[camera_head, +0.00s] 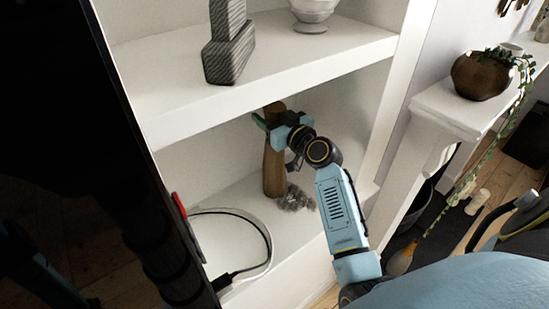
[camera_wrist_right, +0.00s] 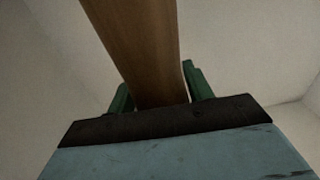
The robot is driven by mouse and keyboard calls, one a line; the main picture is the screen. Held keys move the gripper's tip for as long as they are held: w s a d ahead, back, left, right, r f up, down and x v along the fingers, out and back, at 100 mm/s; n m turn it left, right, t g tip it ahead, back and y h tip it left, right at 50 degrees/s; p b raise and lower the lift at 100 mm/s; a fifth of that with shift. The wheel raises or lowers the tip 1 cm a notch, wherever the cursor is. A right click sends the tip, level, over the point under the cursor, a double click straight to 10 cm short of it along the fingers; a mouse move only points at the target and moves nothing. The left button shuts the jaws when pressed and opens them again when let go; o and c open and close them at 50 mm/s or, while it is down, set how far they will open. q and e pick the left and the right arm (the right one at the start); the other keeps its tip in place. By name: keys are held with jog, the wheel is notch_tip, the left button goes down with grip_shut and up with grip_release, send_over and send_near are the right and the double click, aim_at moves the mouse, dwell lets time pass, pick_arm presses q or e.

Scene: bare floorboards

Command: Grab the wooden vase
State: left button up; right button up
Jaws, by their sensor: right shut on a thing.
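The wooden vase (camera_head: 274,172) is tall, slim and brown. It stands about upright on the lower shelf of the white bookcase in the head view. My right gripper (camera_head: 268,122) reaches in from the right and is shut around the upper part of the vase. In the right wrist view, the vase (camera_wrist_right: 138,45) passes between the two green fingers of the gripper (camera_wrist_right: 158,92). The gripper hides part of the vase in the head view. My left gripper is not in view.
The upper shelf (camera_head: 300,60) is just above my gripper and carries a grey ribbed object (camera_head: 230,50) and a white bowl (camera_head: 313,12). A grey fuzzy object (camera_head: 296,198) lies beside the vase's base. A black cable (camera_head: 262,232) loops at the left. A potted plant (camera_head: 480,76) stands at right.

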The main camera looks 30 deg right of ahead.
grip_shut()
jog(key=shift+r, duration=0.1)
jog(key=shift+r, duration=0.1)
